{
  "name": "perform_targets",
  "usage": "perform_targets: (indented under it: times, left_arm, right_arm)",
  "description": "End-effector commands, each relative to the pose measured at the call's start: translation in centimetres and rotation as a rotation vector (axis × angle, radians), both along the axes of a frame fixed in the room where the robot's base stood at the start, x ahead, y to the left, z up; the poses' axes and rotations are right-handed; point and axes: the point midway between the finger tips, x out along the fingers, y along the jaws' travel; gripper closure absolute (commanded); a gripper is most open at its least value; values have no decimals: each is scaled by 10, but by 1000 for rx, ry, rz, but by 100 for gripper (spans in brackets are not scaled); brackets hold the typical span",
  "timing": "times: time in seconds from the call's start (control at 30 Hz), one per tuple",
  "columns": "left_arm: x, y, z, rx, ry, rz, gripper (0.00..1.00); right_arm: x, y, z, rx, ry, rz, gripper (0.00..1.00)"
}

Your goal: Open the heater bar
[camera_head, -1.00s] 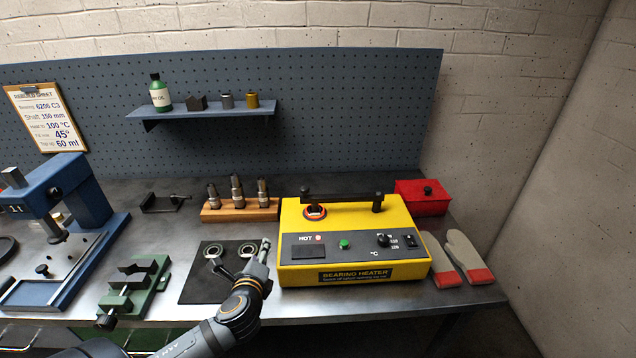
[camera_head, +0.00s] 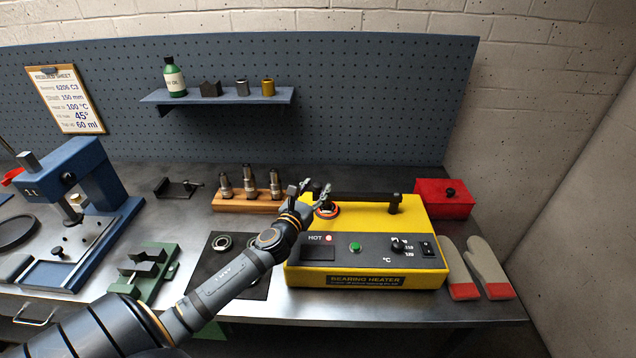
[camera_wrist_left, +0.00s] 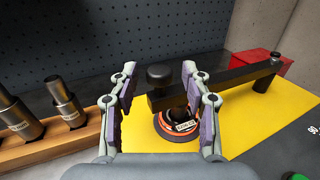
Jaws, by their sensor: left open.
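The yellow bearing heater (camera_head: 365,250) stands on the bench, with its dark heater bar (camera_head: 362,197) lying across the top between two posts. In the left wrist view the bar (camera_wrist_left: 225,82) runs to the right, and a black knob (camera_wrist_left: 160,75) stands at its near end. A ring with an orange edge (camera_wrist_left: 178,125) sits around the post below that end. My left gripper (camera_head: 317,190) is open at the left end of the bar. In the wrist view its fingers (camera_wrist_left: 160,92) are spread on either side of the knob end, with nothing clamped. My right gripper is not in view.
A wooden block with several metal tools (camera_head: 248,203) stands left of the heater. A red box (camera_head: 443,198) is behind its right side, and gloves (camera_head: 488,268) lie to the right. A green vise (camera_head: 147,272) and blue press (camera_head: 85,200) stand at left.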

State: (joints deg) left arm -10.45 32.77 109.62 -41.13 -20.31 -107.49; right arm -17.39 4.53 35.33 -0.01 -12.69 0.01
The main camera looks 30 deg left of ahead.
Motion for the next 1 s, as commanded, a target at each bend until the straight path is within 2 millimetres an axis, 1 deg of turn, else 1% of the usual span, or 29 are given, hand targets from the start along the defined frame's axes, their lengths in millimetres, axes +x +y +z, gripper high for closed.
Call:
perform_targets:
  times: [0.03,0.1,0.2,0.47,0.8,0.83,1.0]
  left_arm:
    - [7,3,3,-2,1,5,52]
    - [14,3,2,-1,2,3,52]
    - [20,4,0,1,1,1,52]
    - [21,4,-1,2,2,1,52]
    - [21,4,-1,1,2,1,98]
    - [21,4,-1,1,2,1,100]
    - [21,4,-1,1,2,1,100]
  right_arm:
    - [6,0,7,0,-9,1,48]
    - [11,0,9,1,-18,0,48]
    - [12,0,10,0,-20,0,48]
    - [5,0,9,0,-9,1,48]
    - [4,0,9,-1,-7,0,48]
    - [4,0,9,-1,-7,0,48]
    - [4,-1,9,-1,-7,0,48]
